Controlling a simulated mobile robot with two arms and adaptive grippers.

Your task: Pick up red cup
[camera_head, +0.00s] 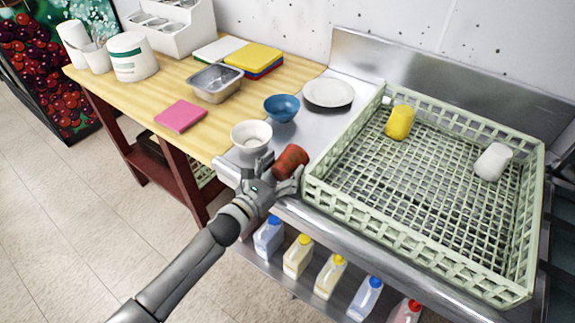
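The red cup (291,161) is at the front edge of the steel counter, just left of the dish rack, and looks tilted to the right. My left gripper (281,171) is right at the cup, with one finger on its left side and one on its lower right. The fingers and palm hide the cup's lower part. I cannot tell whether they press on it or whether the cup rests on the counter. My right gripper is not in view.
A green dish rack (422,232) holds a yellow cup (400,122) and a white cup (492,161). A white bowl (251,136), a blue bowl (282,108) and a white plate (329,93) stand close behind the gripper. Several bottles (298,257) stand on the shelf below.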

